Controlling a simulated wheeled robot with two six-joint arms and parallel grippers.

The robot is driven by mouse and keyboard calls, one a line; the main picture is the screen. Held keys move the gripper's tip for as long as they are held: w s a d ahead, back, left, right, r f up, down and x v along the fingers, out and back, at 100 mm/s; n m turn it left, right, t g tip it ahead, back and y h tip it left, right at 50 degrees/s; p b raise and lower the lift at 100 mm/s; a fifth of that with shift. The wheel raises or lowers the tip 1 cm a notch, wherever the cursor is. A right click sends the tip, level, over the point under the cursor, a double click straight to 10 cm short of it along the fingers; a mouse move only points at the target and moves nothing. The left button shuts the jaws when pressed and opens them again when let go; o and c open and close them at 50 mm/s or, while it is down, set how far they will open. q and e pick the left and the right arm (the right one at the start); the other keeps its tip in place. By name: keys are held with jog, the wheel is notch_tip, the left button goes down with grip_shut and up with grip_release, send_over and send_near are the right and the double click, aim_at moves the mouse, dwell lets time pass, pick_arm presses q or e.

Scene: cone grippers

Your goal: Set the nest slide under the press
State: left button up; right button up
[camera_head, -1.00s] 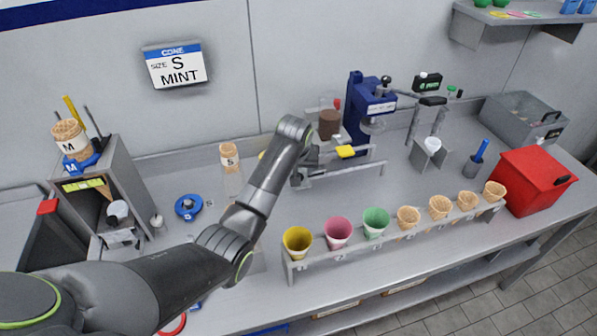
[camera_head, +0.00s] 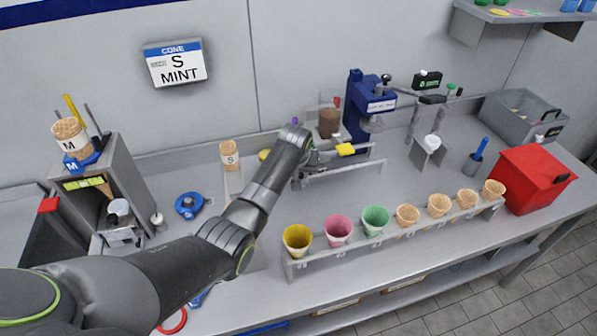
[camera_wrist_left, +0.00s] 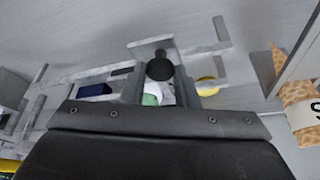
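The blue press (camera_head: 368,112) stands at the back wall. In front of it are grey slide rails (camera_head: 345,172) with a yellow piece (camera_head: 345,149) at their near side, probably part of the nest slide. My left gripper (camera_head: 318,160) is at the left end of these rails, just left of the yellow piece. In the left wrist view its fingers (camera_wrist_left: 160,88) stand apart on either side of a dark round knob (camera_wrist_left: 160,68); I cannot tell whether they touch it. The nest itself is not clearly seen. My right gripper is not in view.
A rack (camera_head: 400,233) with several coloured and wafer cones runs along the front. A brown cup (camera_head: 328,122) stands left of the press. A red box (camera_head: 533,178) is at the right. A cone marked S (camera_head: 229,155) stands left of my arm.

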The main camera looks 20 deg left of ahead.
pick_arm(q)
grip_shut()
jog(key=shift+w+d+b, duration=0.3)
jog(key=shift+d+b, duration=0.1)
jog(key=w+d+b, duration=0.1)
jog(key=w+d, duration=0.1)
jog(key=d, duration=0.1)
jog(key=shift+b, duration=0.35)
jog(key=shift+a, duration=0.1)
jog(key=o, duration=0.7)
grip_release()
jog(key=shift+r, duration=0.1)
